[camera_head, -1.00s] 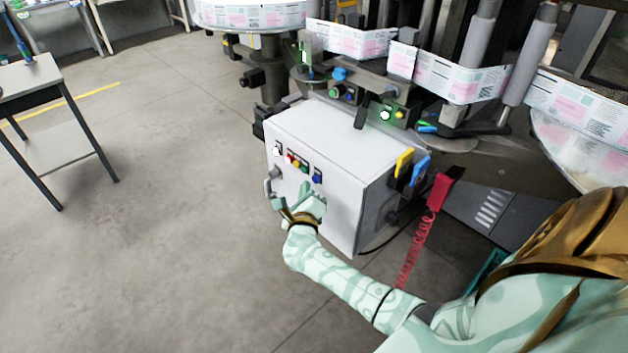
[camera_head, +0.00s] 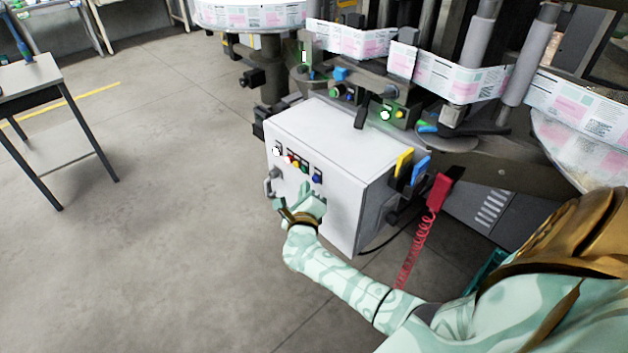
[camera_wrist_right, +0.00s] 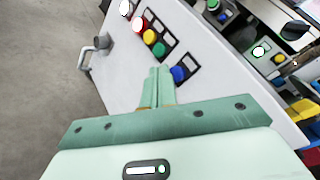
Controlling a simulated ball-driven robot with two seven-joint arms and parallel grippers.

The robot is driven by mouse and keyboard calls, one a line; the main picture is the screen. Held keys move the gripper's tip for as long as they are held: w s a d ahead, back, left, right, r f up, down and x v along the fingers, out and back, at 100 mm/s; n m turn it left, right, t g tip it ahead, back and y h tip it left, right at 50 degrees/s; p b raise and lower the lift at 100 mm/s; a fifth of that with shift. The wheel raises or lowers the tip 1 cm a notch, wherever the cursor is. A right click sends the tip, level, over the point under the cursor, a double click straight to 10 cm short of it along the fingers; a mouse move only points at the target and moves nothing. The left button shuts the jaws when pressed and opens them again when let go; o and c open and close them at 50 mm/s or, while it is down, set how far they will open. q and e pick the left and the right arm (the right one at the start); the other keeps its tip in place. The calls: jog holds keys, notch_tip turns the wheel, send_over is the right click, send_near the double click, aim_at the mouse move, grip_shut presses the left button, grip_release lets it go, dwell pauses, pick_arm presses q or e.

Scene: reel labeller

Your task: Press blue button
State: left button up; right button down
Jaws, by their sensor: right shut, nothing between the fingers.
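The blue button (camera_head: 318,178) is at the right end of a row of buttons on the front of a white control box (camera_head: 345,205). In the right wrist view the blue button (camera_wrist_right: 180,74) shows just right of my fingertips. My right gripper (camera_head: 305,186) is shut and empty, in front of the box face just below the button row. Its closed fingers also show in the right wrist view (camera_wrist_right: 158,72). I cannot tell whether the fingertips touch the panel. My left gripper is not in view.
White, red, yellow and green buttons (camera_wrist_right: 159,48) sit left of the blue one. A metal handle (camera_head: 270,182) sticks out at the box's left edge. A red coiled hose (camera_head: 418,250) hangs at the right. Open floor (camera_head: 150,250) lies to the left.

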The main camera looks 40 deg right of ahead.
jog(key=shift+d, duration=0.1)
dwell(0.7)
jog(key=shift+d, duration=0.35)
jog(key=shift+d, duration=0.45)
dwell(0.7)
dwell(0.3)
jog(key=shift+a, duration=0.9)
jog(key=shift+s+a, duration=0.2)
jog(key=shift+a, duration=2.3)
